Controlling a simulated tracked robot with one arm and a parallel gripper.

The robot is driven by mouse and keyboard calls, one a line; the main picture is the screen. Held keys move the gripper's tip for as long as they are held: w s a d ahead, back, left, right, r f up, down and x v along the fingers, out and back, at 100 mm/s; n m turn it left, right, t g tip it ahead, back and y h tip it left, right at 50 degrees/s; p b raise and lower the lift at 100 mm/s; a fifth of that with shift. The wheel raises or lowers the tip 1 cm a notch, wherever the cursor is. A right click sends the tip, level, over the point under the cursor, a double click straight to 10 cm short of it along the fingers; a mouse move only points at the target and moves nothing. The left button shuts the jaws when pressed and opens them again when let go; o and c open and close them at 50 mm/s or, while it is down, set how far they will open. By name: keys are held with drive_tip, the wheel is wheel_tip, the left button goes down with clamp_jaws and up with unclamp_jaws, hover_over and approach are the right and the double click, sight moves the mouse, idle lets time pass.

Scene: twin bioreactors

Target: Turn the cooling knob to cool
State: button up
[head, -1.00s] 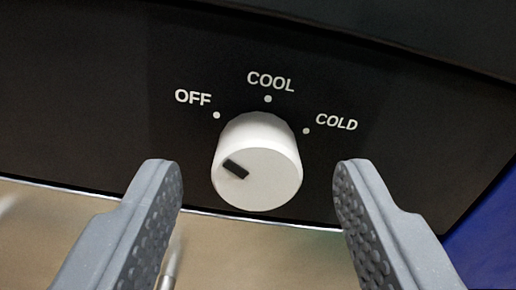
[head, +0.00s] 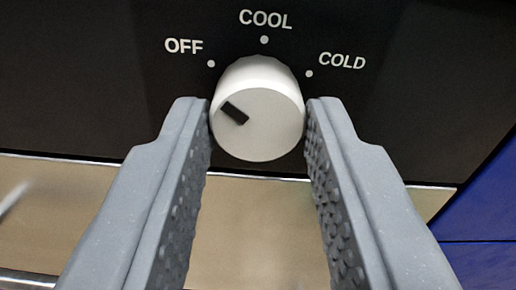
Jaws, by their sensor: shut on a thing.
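The cooling knob (head: 262,125) is a white round knob on a black panel, in the upper middle of the head view. Its black pointer mark (head: 235,113) sits on the upper left of its face and points toward the OFF label (head: 184,46). The COOL label (head: 265,18) with its dot is above the knob, and the COLD label (head: 342,61) is at the upper right. My gripper (head: 259,118) is shut on the knob, one grey finger against each side. The fingers hide small parts of the knob's sides.
The black panel (head: 80,80) spans the top of the view and ends in a pale lower edge. A beige surface (head: 60,210) lies below it. A blue surface (head: 490,215) is at the lower right. The panel around the knob is clear.

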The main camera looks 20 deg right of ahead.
drive_tip(key=m, duration=0.5)
drive_tip(key=shift+d, duration=0.1)
drive_tip(key=m, duration=0.3)
drive_tip(key=shift+f, duration=0.1)
drive_tip(key=shift+d+m+b, duration=0.1)
drive_tip(key=shift+m+b, duration=0.4)
drive_tip(key=shift+m, duration=0.8)
drive_tip(key=shift+d+f, duration=0.1)
drive_tip(key=o, duration=1)
drive_tip(key=shift+c, duration=0.2)
drive_tip(key=shift+s+a, duration=0.1)
drive_tip(key=shift+a, duration=0.15)
